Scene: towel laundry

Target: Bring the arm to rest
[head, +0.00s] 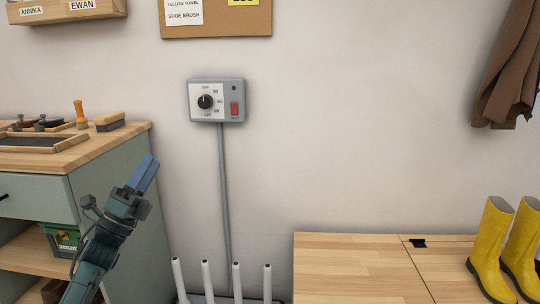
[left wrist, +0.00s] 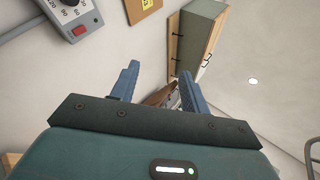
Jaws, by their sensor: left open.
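My left gripper (head: 145,172) is raised at the left of the head view, in front of the cabinet's right side, with its blue fingers pointing up and to the right. In the left wrist view its two blue fingers (left wrist: 160,88) stand apart with nothing held between them. The fingers touch nothing that I can see. My right gripper is not in either view.
A grey timer box (head: 217,101) with a dial and red switch is on the wall. A wooden-topped cabinet (head: 65,154) with brushes stands left. White upright pegs (head: 237,280) stand below. Yellow boots (head: 494,240) stand on a wooden bench (head: 350,265) at right. Open wall lies between.

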